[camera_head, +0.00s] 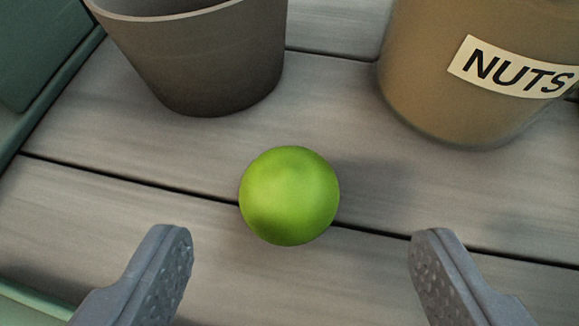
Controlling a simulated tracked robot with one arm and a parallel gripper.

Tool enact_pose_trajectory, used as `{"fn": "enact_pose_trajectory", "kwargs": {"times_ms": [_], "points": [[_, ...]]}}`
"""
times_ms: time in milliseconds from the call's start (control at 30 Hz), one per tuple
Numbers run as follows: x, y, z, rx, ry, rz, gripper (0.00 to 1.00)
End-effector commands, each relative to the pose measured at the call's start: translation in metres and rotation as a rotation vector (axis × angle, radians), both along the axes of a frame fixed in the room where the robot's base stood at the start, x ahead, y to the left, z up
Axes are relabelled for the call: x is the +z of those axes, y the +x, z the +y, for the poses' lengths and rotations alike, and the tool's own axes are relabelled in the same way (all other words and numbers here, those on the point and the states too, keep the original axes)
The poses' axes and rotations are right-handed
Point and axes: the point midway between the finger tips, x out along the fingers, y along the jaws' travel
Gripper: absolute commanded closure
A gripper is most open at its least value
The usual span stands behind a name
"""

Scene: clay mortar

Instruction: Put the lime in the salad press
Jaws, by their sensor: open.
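The lime (289,196) is a bright green ball resting on grey wooden planks, near the middle of the head camera view. My gripper (300,250) is open and empty. Its two grey textured fingers show at the bottom left and bottom right, with the lime ahead of the gap between them and touching neither. I cannot identify a salad press for sure; a dark grey-brown tapered vessel (205,60) stands at the upper left behind the lime, its top partly cut off by the frame.
A tan jar labelled NUTS (430,85) stands at the upper right, behind the lime. A green raised edge (45,95) runs along the left side. The planks (100,160) around the lime are clear.

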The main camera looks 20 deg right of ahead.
Motion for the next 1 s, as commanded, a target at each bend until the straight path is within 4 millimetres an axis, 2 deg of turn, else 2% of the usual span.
{"fn": "enact_pose_trajectory", "kwargs": {"times_ms": [300,600,633,700,800,1000], "points": [[-0.027,0.029,-0.010,-0.004,0.000,-0.001,0.34],[-0.029,0.035,-0.012,-0.001,-0.001,-0.001,0.34],[-0.029,0.035,-0.012,-0.001,-0.001,-0.001,0.40],[-0.029,0.035,-0.012,-0.001,-0.001,-0.001,0.59],[-0.029,0.035,-0.012,-0.001,0.000,0.000,0.83],[-0.029,0.035,-0.012,-0.001,0.000,0.000,0.87]]}}
